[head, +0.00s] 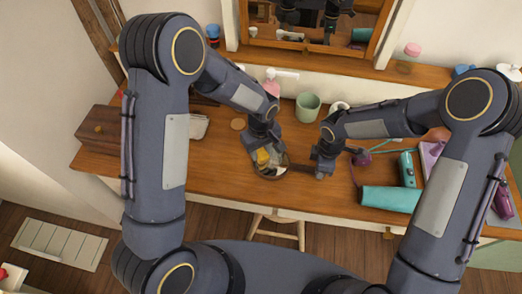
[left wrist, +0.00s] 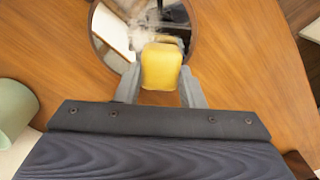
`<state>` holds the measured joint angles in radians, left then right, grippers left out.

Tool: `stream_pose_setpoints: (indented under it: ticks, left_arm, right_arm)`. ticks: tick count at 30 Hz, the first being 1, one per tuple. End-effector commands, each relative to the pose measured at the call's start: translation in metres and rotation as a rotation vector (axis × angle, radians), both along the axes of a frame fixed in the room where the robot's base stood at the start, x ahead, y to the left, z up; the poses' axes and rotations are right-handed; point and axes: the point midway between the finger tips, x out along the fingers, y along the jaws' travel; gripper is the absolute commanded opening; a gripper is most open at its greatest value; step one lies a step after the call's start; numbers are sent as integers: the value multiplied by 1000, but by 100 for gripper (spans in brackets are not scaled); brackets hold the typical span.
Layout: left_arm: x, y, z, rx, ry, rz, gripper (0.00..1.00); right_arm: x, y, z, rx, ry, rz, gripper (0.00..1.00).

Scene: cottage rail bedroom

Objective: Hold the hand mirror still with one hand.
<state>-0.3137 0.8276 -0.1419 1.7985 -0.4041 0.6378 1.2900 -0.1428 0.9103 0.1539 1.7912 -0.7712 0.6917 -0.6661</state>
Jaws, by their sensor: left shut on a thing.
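The hand mirror (head: 259,174) has a round brown wooden frame and lies at the middle of the wooden desk, its handle pointing right. Its rim also shows at the top of the left wrist view (left wrist: 98,44), with a whitish smear or reflection on the glass. My left gripper (head: 264,156) is shut on a yellow block (left wrist: 161,67), perhaps a sponge, over the mirror's face; I cannot tell whether the block touches the glass. My right gripper (head: 321,172) is at the handle's right end. Its fingers are too small and hidden to tell whether they grip the handle.
A green cup (head: 307,106) and a pink bottle (head: 271,84) stand behind. A teal cylinder (head: 390,198) and a teal device (head: 407,169) lie right of my right gripper. A wooden box (head: 100,129) is at the left. The desk's left front is clear.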

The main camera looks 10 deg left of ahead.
Motion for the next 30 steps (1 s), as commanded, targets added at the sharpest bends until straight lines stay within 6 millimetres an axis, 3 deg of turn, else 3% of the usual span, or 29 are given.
stream_pose_setpoints:
  ticks: [9, 17, 30]
  left_arm:
    - [0, -28, 0, -1, -1, -3, 17]
    - [0, -37, 0, -1, 0, -1, 17]
    - [-1, -69, -3, -2, 1, -2, 17]
  right_arm:
    - [0, 1, 0, 1, -1, 0, 0]
    - [0, 1, 0, 1, -1, 0, 0]
    - [0, 2, 1, 3, -2, 2, 0]
